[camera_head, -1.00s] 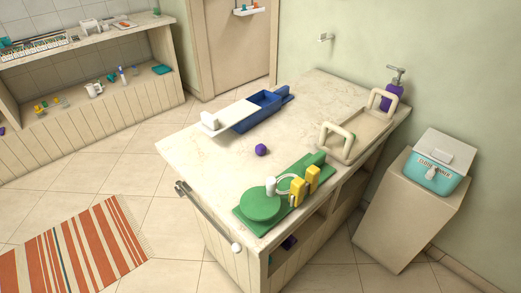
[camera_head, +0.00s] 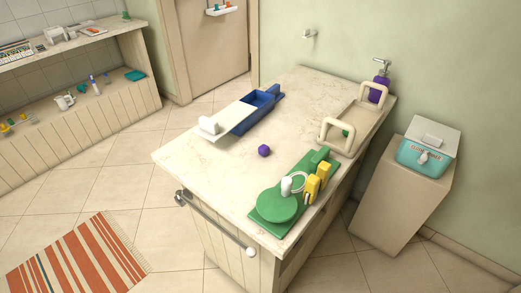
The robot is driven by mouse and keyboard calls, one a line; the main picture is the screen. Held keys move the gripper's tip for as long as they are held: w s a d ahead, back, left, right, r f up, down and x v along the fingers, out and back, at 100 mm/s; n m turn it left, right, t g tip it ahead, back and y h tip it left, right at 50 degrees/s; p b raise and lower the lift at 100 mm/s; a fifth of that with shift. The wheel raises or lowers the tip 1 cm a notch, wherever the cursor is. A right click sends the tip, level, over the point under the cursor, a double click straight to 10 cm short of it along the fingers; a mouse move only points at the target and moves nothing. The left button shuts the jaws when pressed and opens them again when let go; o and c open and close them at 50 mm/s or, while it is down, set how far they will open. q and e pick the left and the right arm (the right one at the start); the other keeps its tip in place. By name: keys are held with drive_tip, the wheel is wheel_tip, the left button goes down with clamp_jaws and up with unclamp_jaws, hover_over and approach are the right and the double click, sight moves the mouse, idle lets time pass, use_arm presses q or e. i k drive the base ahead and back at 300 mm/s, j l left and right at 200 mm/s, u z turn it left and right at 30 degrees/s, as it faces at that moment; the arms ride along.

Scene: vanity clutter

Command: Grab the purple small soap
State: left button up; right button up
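The small purple soap (camera_head: 264,151) is a little faceted block. It lies on the bare middle of the cream counter top (camera_head: 215,170), apart from the other things. Neither of my grippers shows in the head view.
A green board (camera_head: 277,206) with yellow pieces is to the soap's right and front. A blue box with a white lid (camera_head: 222,125) lies behind left. A handled tray (camera_head: 365,122) and a purple pump bottle (camera_head: 380,85) stand right. Open floor lies left, with a striped rug (camera_head: 80,255).

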sight(264, 150)
drive_tip(key=i+j+z, duration=0.15)
drive_tip(key=j+z, duration=0.2)
drive_tip(key=j, duration=0.5)
drive_tip(key=j+z, duration=0.3)
drive_tip(key=j, duration=0.55)
drive_tip(key=i+j+z, duration=0.15)
drive_tip(key=j+z, duration=0.15)
drive_tip(key=j, duration=0.55)
drive_tip(key=j+z, duration=0.3)
drive_tip(key=j, duration=0.55)
drive_tip(key=i+j+z, duration=0.1)
drive_tip(key=j+z, duration=0.2)
drive_tip(key=j, duration=0.6)
drive_tip(key=i+j+z, duration=0.2)
drive_tip(key=j, duration=0.2)
drive_tip(key=j+z, duration=0.2)
drive_tip(key=j, duration=0.25)
drive_tip(key=j+z, duration=0.2)
drive_tip(key=j, duration=0.25)
drive_tip(key=i, duration=0.05)
